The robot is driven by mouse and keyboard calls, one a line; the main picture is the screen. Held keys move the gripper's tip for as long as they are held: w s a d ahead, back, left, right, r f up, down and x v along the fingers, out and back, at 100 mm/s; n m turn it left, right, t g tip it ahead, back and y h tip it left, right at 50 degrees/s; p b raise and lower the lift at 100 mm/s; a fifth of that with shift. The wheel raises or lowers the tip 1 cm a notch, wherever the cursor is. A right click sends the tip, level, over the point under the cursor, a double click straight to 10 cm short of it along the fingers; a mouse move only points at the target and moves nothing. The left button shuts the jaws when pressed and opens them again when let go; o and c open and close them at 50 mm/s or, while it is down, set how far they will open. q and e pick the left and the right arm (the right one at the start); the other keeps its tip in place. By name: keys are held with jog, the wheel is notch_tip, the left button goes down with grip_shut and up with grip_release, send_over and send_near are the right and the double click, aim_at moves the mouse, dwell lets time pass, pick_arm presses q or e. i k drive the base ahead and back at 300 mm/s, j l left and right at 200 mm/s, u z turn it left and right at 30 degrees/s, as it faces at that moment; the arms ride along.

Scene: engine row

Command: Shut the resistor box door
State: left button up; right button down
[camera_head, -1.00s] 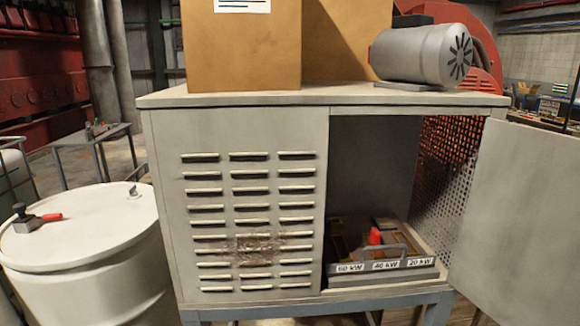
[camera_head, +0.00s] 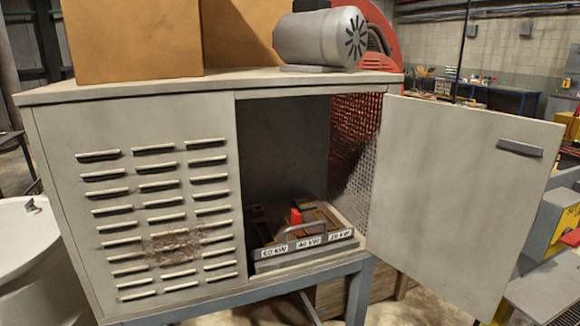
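The resistor box (camera_head: 160,190) is a light grey cabinet with a louvred, rust-stained left front. Its door (camera_head: 455,190) stands wide open, swung out to the right on the hinge side of the right opening. A dark grey handle (camera_head: 520,147) sits near the door's top outer edge. Inside the opening is a drawer-like unit (camera_head: 300,245) with a grey bar handle, a red lever (camera_head: 296,217) and labels of 60, 40 and 20 kW. Neither of my grippers is in view.
Cardboard boxes (camera_head: 135,40) and a grey motor (camera_head: 320,38) stand on the cabinet top. A white drum (camera_head: 35,250) is at the left. Yellow and grey equipment (camera_head: 555,225) stands right of the door's outer edge. Some floor shows below the door.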

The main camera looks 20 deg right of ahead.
aim_at(454, 210)
jog(key=l+u, duration=0.25)
jog(key=u, duration=0.3)
jog(key=k+l+u, duration=0.1)
jog(key=l, duration=0.3)
jog(key=l+u, duration=0.15)
jog(key=l, duration=0.3)
jog(key=k+l+u, duration=0.1)
jog(key=l, duration=0.3)
jog(key=k+l+u, duration=0.1)
jog(key=l, duration=0.25)
jog(key=k+l+u, duration=0.1)
jog(key=k+l, duration=0.15)
jog(key=l, duration=0.15)
jog(key=k+l, duration=0.1)
jog(key=l, duration=0.25)
jog(key=k+l, duration=0.15)
jog(key=l, duration=0.15)
jog(key=k+l, duration=0.1)
jog(key=l, duration=0.25)
jog(key=k+l, duration=0.15)
jog(key=l, duration=0.15)
jog(key=k+l, duration=0.1)
jog(key=l, duration=0.25)
jog(key=k+l+u, duration=0.25)
jog(key=k+j, duration=0.05)
jog(key=j, duration=0.05)
